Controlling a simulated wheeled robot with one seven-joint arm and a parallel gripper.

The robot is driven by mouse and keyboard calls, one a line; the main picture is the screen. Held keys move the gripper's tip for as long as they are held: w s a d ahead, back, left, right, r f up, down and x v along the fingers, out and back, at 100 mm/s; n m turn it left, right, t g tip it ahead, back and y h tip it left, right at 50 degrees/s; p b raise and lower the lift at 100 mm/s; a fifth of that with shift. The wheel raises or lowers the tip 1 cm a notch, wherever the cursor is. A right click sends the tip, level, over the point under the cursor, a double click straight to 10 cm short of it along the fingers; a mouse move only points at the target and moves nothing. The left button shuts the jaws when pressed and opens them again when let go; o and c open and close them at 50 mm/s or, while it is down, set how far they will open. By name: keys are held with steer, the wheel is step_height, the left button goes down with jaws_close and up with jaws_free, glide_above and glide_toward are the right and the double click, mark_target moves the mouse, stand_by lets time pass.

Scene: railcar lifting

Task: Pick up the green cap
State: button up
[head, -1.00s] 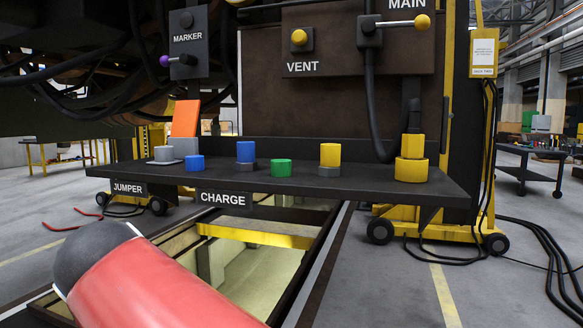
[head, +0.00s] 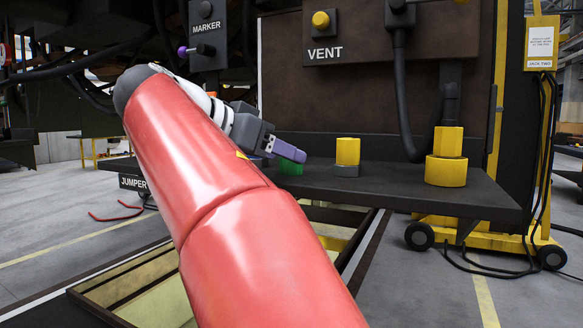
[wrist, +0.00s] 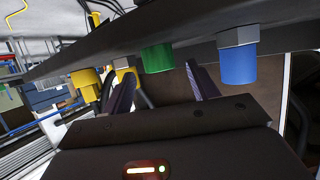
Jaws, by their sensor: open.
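The green cap (head: 291,169) sits low on the dark shelf (head: 400,184), its top and left side partly hidden by my fingertip. My gripper (head: 288,151) is open and empty, just above and in front of it in the head view. In the wrist view, which shows the shelf upside down, the green cap (wrist: 157,58) lies in the gap between the two finger tips (wrist: 160,70). I see no contact between fingers and cap, and cannot tell how deep the cap is between them.
A blue cap (wrist: 237,64) on a grey nut stands close beside the green one. A yellow cap (head: 348,151) on a grey nut and a larger yellow pair (head: 447,157) stand to the right. The dark panel with the VENT knob (head: 321,20) rises behind.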

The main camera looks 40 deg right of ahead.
steer(key=x, duration=0.3)
steer(key=shift+d+f, duration=0.2)
steer(key=shift+d, duration=0.15)
steer(key=c, duration=1)
steer(key=shift+c, duration=0.2)
steer(key=shift+r, duration=0.15)
